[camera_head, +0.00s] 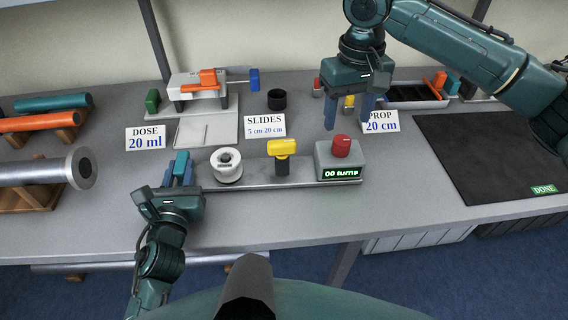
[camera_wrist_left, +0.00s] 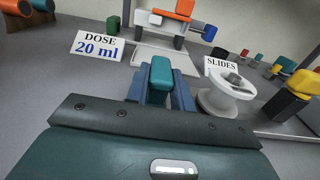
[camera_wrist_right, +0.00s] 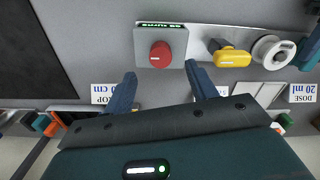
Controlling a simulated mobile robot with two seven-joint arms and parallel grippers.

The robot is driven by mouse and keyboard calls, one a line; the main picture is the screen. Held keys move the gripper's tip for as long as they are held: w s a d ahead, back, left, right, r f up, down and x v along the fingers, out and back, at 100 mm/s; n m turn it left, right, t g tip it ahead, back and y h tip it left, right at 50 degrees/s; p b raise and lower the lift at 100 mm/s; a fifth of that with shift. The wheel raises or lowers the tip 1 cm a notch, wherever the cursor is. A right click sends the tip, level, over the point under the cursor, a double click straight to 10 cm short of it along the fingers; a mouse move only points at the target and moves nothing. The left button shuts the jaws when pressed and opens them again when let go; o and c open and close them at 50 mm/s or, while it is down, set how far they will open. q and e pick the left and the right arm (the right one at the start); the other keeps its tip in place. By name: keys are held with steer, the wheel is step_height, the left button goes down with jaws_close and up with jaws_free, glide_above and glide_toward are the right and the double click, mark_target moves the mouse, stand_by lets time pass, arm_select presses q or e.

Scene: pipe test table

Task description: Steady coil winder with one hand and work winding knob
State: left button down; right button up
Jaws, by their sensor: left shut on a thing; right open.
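The coil winder is a long grey base (camera_head: 300,178) on the table. It carries a white spool (camera_head: 227,165), a yellow handle (camera_head: 282,147) on a dark post, and a grey box (camera_head: 338,166) topped by a red knob (camera_head: 341,146). The box display reads "00 turns". My left gripper (camera_head: 180,172) is shut on a teal grip (camera_wrist_left: 161,76) at the winder's left end. My right gripper (camera_head: 348,118) is open and empty, fingers pointing down, above and behind the red knob. In the right wrist view the red knob (camera_wrist_right: 160,55) lies just beyond the fingertips, untouched.
A syringe-like device (camera_head: 198,84) and black cup (camera_head: 277,100) stand behind. A large grey cylinder (camera_head: 45,171) lies at left. A dark mat (camera_head: 485,150) marked DONE is at right.

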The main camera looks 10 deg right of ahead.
mark_target(343, 140)
steer(key=shift+f, duration=3.2)
steer(key=shift+c, duration=0.3)
steer(key=c, duration=1.1)
steer(key=shift+m, duration=1.8)
steer(key=m, duration=0.2)
steer(key=shift+m, duration=0.7)
